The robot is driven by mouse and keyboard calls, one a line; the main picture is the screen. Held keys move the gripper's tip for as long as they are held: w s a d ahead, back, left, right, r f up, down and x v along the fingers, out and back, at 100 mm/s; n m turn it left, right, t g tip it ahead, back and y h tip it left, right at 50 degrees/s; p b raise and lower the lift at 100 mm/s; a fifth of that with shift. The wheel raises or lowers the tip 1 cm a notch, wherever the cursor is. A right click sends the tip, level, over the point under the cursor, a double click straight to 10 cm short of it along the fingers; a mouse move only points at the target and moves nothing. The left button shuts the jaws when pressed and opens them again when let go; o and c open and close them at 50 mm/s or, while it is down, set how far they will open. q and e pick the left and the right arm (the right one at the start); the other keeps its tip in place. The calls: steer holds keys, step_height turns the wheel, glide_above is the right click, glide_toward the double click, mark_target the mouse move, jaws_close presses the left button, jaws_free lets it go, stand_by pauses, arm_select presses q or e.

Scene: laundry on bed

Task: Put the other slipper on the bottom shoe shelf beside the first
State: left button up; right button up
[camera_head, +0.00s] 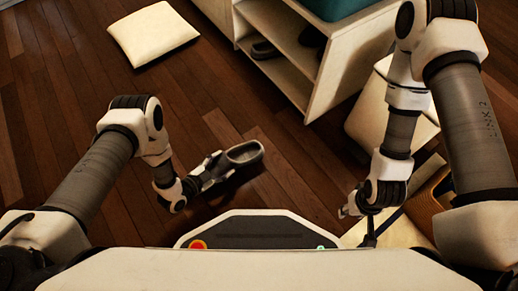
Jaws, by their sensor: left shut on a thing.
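A grey slipper (243,158) is held above the wooden floor, left of the shelf unit's near end. My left gripper (217,167) is shut on one end of it. A dark slipper (265,49) sits on the bottom shelf of the white shoe shelf (322,88) at the top of the view. Another dark shoe-like thing (312,38) is in the shadow to its right. My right gripper (366,221) hangs low at the right, pointing down, far from the slippers. Its fingers are too small and dark to tell whether they are open.
A white cushion (152,33) lies on the floor at the top left. A teal thing (340,7) lies on top of the shelf. Pale cushion-like things (368,118) and a brown basket-like thing (428,205) are near my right arm. The wooden floor between the held slipper and the shelf is clear.

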mark_target(256, 149)
arm_select(q)
steer(key=w+d+b, duration=0.2)
steer(key=w+d, duration=0.1)
steer(key=d, duration=0.1)
steer(key=w+d+f+b, duration=0.1)
steer(key=w+d+b, duration=0.1)
steer(key=w+d, duration=0.1)
steer(key=w+d+b, duration=0.3)
steer(key=d, duration=0.2)
steer(key=shift+d+f, duration=0.25)
steer(key=shift+f, duration=0.15)
step_height(256, 149, down, 2)
steer(key=shift+a+f+b, duration=0.1)
steer(key=shift+f+b, duration=0.15)
steer(key=shift+b, duration=0.75)
steer(key=shift+s+f, duration=0.1)
steer(key=shift+f, duration=0.25)
steer(key=shift+r, duration=0.25)
steer(key=shift+f, duration=0.2)
steer(key=o, duration=1.2)
steer(key=shift+a, duration=0.1)
